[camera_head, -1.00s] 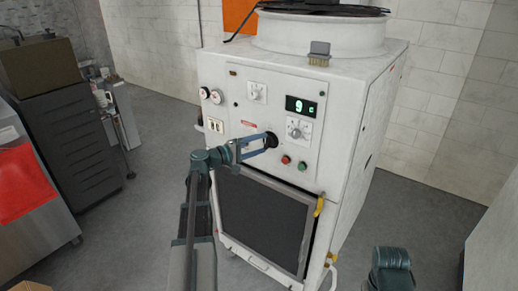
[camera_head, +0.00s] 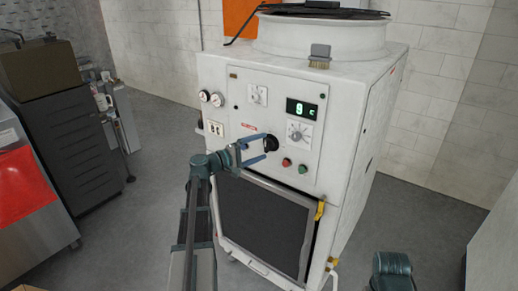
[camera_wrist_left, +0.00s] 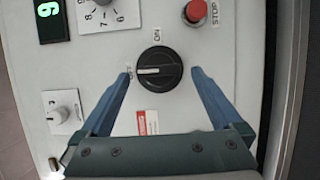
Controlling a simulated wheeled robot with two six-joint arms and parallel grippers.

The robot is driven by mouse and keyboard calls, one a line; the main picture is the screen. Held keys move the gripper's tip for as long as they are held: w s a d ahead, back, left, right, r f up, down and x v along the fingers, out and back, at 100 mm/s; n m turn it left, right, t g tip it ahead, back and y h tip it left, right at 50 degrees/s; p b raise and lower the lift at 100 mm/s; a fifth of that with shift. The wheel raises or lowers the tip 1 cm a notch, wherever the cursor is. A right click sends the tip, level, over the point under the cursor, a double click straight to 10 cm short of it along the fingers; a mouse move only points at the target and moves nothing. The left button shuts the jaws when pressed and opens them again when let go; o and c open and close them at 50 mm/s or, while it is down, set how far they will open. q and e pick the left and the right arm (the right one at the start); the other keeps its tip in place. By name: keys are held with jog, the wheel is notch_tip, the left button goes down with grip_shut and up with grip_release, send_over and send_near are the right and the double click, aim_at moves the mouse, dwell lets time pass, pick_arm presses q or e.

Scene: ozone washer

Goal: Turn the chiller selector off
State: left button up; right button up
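The chiller selector is a round black knob (camera_head: 271,143) on the white front panel. It also shows in the left wrist view (camera_wrist_left: 159,74). There its white pointer mark points left, toward a small label beside the left fingertip that seems to read OFF, partly hard to read. An ON label stands above the knob. My left gripper (camera_head: 264,147) is in front of the knob. Its blue fingers (camera_wrist_left: 160,74) stand open on either side of the knob, with a gap to each side. My right gripper is out of view.
Above the knob are a white dial (camera_head: 299,133) and a green display (camera_head: 301,108). A red button (camera_head: 286,162) and a green button (camera_head: 303,169) sit at its lower right. A dark grille (camera_head: 262,225) is below.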

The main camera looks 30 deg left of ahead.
pick_arm(q)
jog(key=v, duration=1.3)
jog(key=shift+s+a, duration=0.2)
jog(key=shift+s, duration=0.15)
jog(key=d+f+m+g+p, duration=0.1)
jog(key=d+f+m+g, duration=0.25)
jog(key=d, duration=0.65)
jog(key=d+f+m+g+p, duration=0.1)
jog(key=d+f+m+g, duration=0.2)
jog(key=d, duration=0.7)
jog(key=d+f+m+g+p, duration=0.1)
jog(key=d+f+g, duration=0.35)
jog(key=d, duration=0.55)
jog(key=s+d+f+m+g+y+p, duration=0.2)
jog(key=s+d+m+y, duration=0.2)
jog(key=s+d, duration=0.3)
jog(key=s+d+f+m+g+y+p, duration=0.1)
jog(key=s+d+m+g+y+p, duration=0.1)
jog(key=s+d+m+y, duration=0.3)
jog(key=s+d+g, duration=0.1)
jog(key=s+d, duration=0.1)
jog(key=d, duration=0.1)
jog(key=shift+f+y, duration=0.3)
jog(key=shift+f, duration=0.1)
